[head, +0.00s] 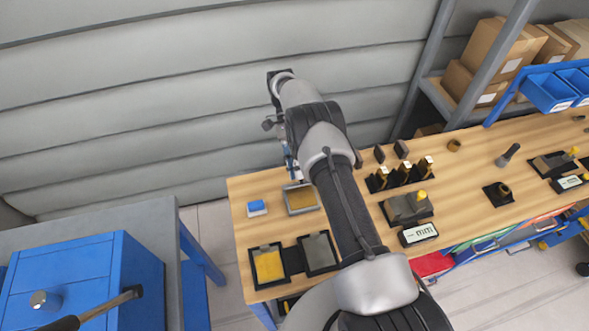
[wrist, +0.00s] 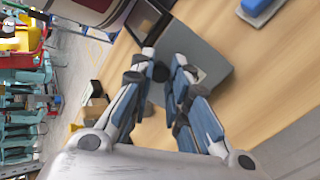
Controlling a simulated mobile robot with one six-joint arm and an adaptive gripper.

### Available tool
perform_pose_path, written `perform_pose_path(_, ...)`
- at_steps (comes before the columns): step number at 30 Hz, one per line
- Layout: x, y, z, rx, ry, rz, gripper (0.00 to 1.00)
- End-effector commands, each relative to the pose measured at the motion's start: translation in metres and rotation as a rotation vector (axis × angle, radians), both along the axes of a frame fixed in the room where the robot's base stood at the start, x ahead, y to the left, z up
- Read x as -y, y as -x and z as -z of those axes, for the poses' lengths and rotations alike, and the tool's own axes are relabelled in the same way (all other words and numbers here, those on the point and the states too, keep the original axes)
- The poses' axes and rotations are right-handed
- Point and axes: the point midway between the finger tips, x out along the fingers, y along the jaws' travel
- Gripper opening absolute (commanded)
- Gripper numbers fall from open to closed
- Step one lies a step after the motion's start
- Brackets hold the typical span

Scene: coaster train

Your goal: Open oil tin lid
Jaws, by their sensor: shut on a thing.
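The oil tin (head: 290,208) appears to be the shallow grey square tin near the table's left end, with amber showing inside its rim in the head view. My gripper (head: 296,181) is at the tin's far edge, partly hidden by my arm. In the wrist view a flat grey plate (wrist: 212,62), apparently the tin's lid, lies at and beyond the fingertips. My gripper (wrist: 166,72) is closed on its edge there. The exact contact and the lid's tilt are hard to tell.
A blue block (head: 257,207) lies left of the tin. Two black-framed trays, one yellow inside (head: 268,265) and one grey inside (head: 319,252), lie nearer. Black holders (head: 398,177) stand to the right. A blue cabinet (head: 60,275) is at left. The grey wall is close behind.

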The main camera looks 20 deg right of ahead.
Motion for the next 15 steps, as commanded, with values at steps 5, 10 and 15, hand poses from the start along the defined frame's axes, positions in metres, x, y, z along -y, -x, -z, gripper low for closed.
perform_pose_path(5,0.0012,-0.0002,0.0002,-0.006,-0.003,0.0,0.0)
perform_pose_path(10,0.0012,-0.0002,0.0001,-0.007,-0.003,0.001,0.0)
perform_pose_path(15,0.0012,-0.0002,0.0001,-0.007,-0.004,0.0,0.17)
